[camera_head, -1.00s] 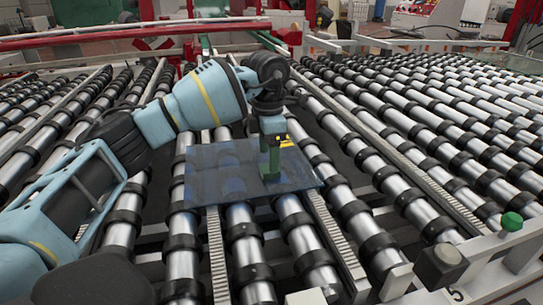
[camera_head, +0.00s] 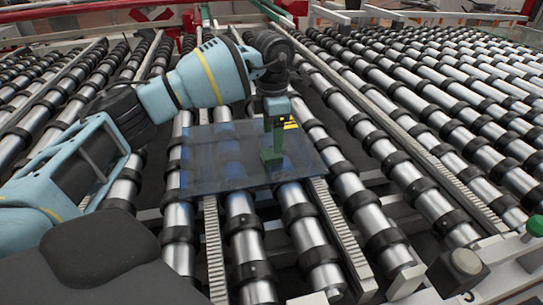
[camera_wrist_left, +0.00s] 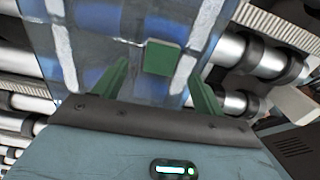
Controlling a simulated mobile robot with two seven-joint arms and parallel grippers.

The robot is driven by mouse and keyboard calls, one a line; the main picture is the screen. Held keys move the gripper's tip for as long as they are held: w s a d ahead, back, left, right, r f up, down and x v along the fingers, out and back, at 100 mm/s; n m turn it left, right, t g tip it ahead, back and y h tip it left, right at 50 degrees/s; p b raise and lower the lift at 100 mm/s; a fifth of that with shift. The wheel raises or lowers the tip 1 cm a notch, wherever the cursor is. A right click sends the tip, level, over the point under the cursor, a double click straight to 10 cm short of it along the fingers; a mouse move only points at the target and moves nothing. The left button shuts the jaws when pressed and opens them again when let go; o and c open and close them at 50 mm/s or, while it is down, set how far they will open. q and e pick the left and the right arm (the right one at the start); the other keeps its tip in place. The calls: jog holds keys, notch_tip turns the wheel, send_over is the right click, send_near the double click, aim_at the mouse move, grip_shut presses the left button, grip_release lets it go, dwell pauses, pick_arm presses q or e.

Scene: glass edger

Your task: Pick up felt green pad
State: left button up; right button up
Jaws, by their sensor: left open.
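The felt green pad (camera_wrist_left: 161,58) is a small green square lying on a clear glass sheet (camera_wrist_left: 105,18) in the left wrist view. The left gripper's green fingers (camera_wrist_left: 160,70) are spread apart in the wrist view. The pad shows between and just beyond their tips, and I see no grip on it. The glass sheet (camera_head: 210,165) lies across the rollers. My right gripper is not in view.
Rows of metal rollers with black rings (camera_head: 440,110) fill the bed on both sides. Toothed belts (camera_head: 345,235) run between them under the glass. A green button (camera_head: 536,225) and a grey boxed button (camera_head: 466,262) stand at the right front edge.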

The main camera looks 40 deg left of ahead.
aim_at(271, 153)
pick_arm(q)
jog(key=shift+s+f, duration=0.15)
jog(key=shift+f, duration=2.4)
jog(key=c, duration=1.1)
